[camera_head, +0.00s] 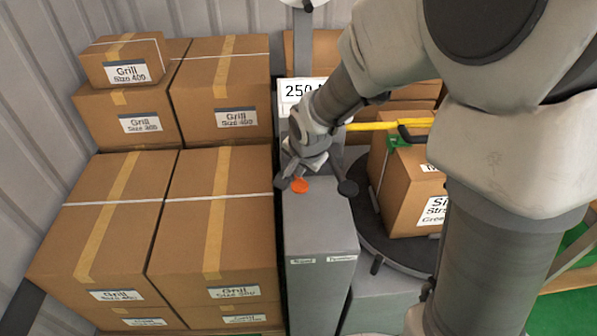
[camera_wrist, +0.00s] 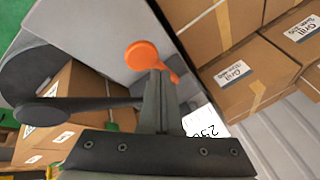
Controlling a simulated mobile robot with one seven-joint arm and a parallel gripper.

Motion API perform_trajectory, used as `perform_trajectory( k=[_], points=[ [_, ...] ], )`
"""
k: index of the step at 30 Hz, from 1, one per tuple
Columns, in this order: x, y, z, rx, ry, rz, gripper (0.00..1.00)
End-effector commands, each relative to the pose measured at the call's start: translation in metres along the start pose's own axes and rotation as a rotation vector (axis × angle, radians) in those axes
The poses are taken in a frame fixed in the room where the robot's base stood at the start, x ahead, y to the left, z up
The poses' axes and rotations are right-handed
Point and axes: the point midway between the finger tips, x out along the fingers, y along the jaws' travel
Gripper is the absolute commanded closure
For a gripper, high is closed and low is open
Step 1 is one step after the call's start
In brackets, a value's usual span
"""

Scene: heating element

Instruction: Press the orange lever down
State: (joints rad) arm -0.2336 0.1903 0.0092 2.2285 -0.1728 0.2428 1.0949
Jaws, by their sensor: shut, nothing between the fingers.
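The orange lever (camera_head: 299,185) has a round knob and sits on top of the grey machine housing (camera_head: 318,225). In the wrist view its knob (camera_wrist: 142,55) is just beyond my fingertips, with its arm running behind them. My gripper (camera_head: 291,170) is right beside the lever in the head view, pointing down at the housing top. In the wrist view my gripper (camera_wrist: 158,75) has its two fingers together, with nothing held between them. I cannot tell whether the fingertips touch the lever.
A black lever (camera_head: 347,187) stands right of the orange one; it also shows in the wrist view (camera_wrist: 45,110). A round dark turntable (camera_head: 370,225) carries a carton (camera_head: 408,200). Stacked Grill cartons (camera_head: 215,200) crowd the left side. A yellow bar (camera_head: 385,125) runs behind.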

Motion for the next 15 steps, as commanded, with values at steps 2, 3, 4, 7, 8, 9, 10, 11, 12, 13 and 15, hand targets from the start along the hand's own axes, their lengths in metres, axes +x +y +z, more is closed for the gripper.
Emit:
perform_trajectory(
  k=[2, 3, 4, 7, 8, 9, 10, 11, 12, 13, 15],
  points=[
    [0.0012, 0.0009, 0.0010, 0.000, -0.001, 0.001, 1.00],
    [0.0016, 0.0012, 0.0013, 0.000, -0.001, 0.001, 1.00],
    [0.0018, 0.0013, 0.0014, 0.000, -0.001, 0.001, 1.00],
    [0.0026, 0.0019, 0.0021, 0.000, -0.001, 0.001, 1.00],
    [0.0028, 0.0021, 0.0023, 0.000, -0.001, 0.001, 1.00],
    [0.0032, 0.0024, 0.0025, 0.000, -0.001, 0.001, 1.00],
    [0.0034, 0.0026, 0.0027, 0.000, -0.001, 0.001, 1.00],
    [0.0036, 0.0028, 0.0029, 0.000, -0.001, 0.001, 1.00],
    [0.0039, 0.0030, 0.0031, 0.000, -0.001, 0.001, 1.00],
    [0.0042, 0.0032, 0.0033, 0.000, -0.001, 0.001, 1.00],
    [0.0047, 0.0036, 0.0037, 0.000, -0.001, 0.001, 1.00]
  ],
)
